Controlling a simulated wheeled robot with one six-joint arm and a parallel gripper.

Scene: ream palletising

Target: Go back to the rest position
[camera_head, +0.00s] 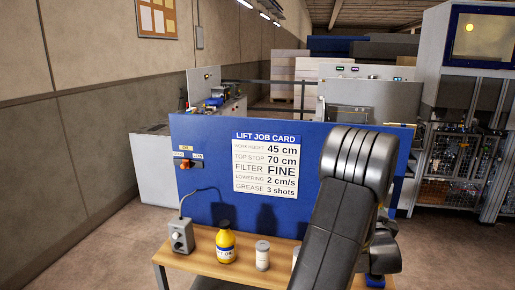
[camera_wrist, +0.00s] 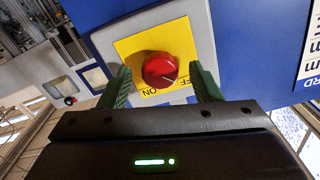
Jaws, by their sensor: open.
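In the wrist view my gripper (camera_wrist: 160,70) is open, with one green finger on each side of a red rotary knob (camera_wrist: 159,71). The knob sits on a yellow plate with ON and OFF lettering, on a grey box (camera_wrist: 203,38) fixed to a blue panel (camera_wrist: 245,45). Whether the fingers touch the knob I cannot tell. In the head view my dark arm stands at the right in front of the blue panel (camera_head: 215,140) and hides the knob and most of the gripper.
A wooden bench (camera_head: 205,262) holds a grey control box (camera_head: 181,236), a yellow bottle (camera_head: 225,243) and a white jar (camera_head: 262,255). Another is partly hidden by my arm. Floor at left is clear.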

